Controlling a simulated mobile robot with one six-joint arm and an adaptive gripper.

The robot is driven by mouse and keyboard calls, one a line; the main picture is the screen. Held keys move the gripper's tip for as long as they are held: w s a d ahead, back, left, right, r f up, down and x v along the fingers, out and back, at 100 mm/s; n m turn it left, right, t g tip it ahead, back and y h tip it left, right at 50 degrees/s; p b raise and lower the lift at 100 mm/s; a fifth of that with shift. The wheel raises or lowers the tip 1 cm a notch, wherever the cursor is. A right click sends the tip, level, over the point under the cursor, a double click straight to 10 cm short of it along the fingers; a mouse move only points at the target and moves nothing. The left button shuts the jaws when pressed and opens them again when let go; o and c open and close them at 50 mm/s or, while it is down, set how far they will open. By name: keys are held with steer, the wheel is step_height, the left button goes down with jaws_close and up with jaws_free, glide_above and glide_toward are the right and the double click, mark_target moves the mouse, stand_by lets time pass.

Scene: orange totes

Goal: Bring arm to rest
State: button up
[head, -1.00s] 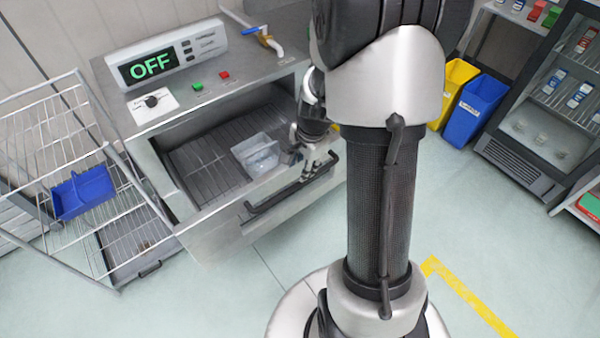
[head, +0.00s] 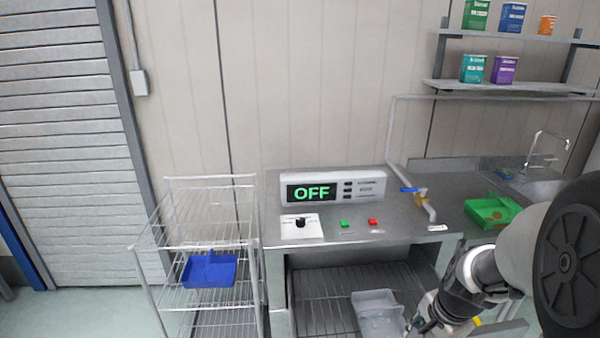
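My arm comes in from the right edge in the head view. Its grey and white wrist reaches down and left to my gripper (head: 418,326), at the bottom edge of the picture. The gripper is close to the right side of a clear plastic container (head: 378,312) in the open chamber of the steel machine (head: 450,248). I cannot tell whether it touches the container. The fingers are small, dark and partly cut off, so their opening is unclear.
The machine's display (head: 312,193) reads OFF. A wire rack (head: 205,243) with a blue tray (head: 209,270) stands to the left. A green tray (head: 492,212) lies on the counter near the sink, close to my arm. Shelves with boxes hang above right.

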steer(key=s+a+r+n+t, duration=0.1)
steer(key=s+a+r+n, duration=0.6)
steer(key=a+r+n, duration=0.35)
steer(key=s+a+r+n+t, duration=0.1)
steer(key=s+a+r+n, duration=0.3)
steer(key=s, duration=0.5)
steer(key=shift+s+a+r+n, duration=0.15)
steer(key=shift+s+r+n, duration=0.3)
steer(key=shift+r, duration=0.1)
